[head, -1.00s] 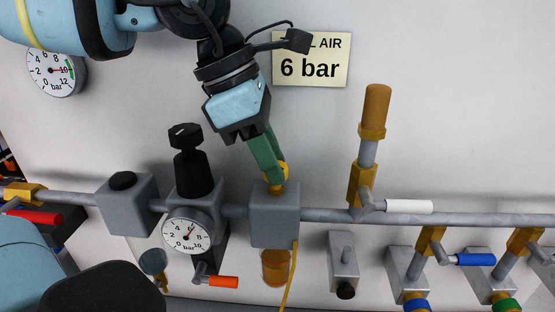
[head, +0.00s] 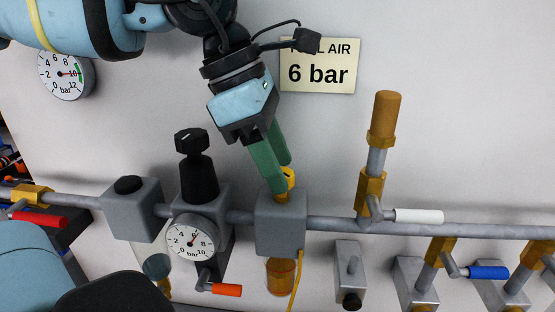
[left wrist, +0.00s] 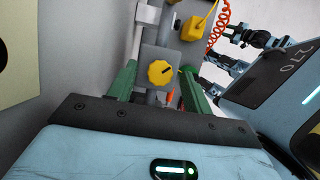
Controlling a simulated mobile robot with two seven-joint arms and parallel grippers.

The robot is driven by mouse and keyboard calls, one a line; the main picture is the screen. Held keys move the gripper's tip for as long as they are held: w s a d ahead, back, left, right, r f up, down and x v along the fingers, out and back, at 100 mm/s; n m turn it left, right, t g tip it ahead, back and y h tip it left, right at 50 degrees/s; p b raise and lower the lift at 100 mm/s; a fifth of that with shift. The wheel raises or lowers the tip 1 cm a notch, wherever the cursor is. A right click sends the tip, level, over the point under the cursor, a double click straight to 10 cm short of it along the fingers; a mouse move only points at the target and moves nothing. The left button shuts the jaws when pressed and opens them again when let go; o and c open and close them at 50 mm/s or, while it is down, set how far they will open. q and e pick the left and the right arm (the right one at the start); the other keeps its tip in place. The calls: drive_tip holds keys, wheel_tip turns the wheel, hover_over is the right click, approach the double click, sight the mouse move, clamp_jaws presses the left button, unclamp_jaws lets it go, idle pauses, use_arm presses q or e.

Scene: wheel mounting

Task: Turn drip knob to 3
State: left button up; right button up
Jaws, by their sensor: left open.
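The yellow drip knob (head: 289,177) sits on top of the grey lubricator block (head: 281,225), which has an amber bowl (head: 281,276) below. In the left wrist view the round, ridged knob (left wrist: 160,73) shows a dark pointer line toward the upper right; I see no readable numbers around it. My left gripper (head: 283,178) has green fingers and is open, pointing down at the knob. One finger partly hides the knob in the head view. In the left wrist view the fingers stand on either side of the knob; I cannot tell whether they touch it.
A regulator with a black knob (head: 193,143) and a gauge (head: 190,239) stands left of the block. A brass-coloured upright fitting (head: 382,130) and a white-handled valve (head: 418,216) stand to the right. A yellow cord (head: 298,275) hangs by the bowl.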

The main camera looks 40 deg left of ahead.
use_arm(q)
drive_tip(key=v, duration=0.7)
drive_tip(key=shift+s+r, duration=0.1)
idle(0.5)
